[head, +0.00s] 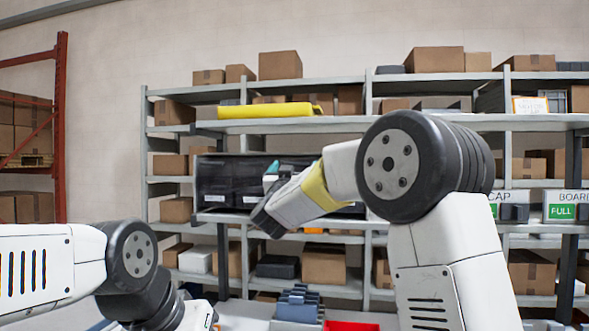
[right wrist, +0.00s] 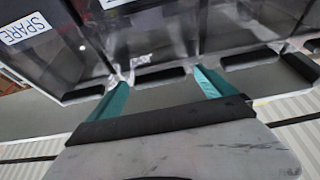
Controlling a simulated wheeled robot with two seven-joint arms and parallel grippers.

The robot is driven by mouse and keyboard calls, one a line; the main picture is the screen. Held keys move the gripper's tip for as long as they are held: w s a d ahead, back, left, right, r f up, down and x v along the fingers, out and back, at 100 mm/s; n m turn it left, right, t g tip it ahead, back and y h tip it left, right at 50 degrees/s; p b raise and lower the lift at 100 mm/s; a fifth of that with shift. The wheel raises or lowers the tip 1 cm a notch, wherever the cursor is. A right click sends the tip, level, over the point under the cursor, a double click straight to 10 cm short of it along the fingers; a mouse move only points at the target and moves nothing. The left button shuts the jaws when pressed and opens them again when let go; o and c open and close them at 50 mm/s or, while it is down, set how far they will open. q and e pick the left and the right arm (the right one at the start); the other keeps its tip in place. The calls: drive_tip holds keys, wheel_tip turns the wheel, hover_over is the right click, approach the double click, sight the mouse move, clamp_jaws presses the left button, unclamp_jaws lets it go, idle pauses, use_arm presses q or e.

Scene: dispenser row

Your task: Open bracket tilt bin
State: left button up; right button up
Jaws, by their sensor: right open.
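A row of dark, see-through tilt bins (head: 222,180) sits on the shelf rack, partly hidden behind my right arm. In the right wrist view the bin fronts (right wrist: 155,40) fill the top, with black handle strips along their lower edges. One bin has a SPARE label (right wrist: 25,29); I cannot read a bracket label. My right gripper (head: 272,173) is at the bin fronts. In the right wrist view its teal fingers (right wrist: 160,80) are spread, with a black handle strip (right wrist: 160,76) between their tips; contact is unclear. My left arm is low at left; its gripper is not visible.
Grey shelving (head: 300,121) with cardboard boxes stands behind. A yellow roll (head: 265,110) lies above the bins. A green FULL sign (head: 562,211) is at right. Blue-grey holders (head: 298,305) and a red tray (head: 350,326) are on the table below.

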drive_tip(key=shift+w, duration=0.1)
clamp_jaws()
idle(0.4)
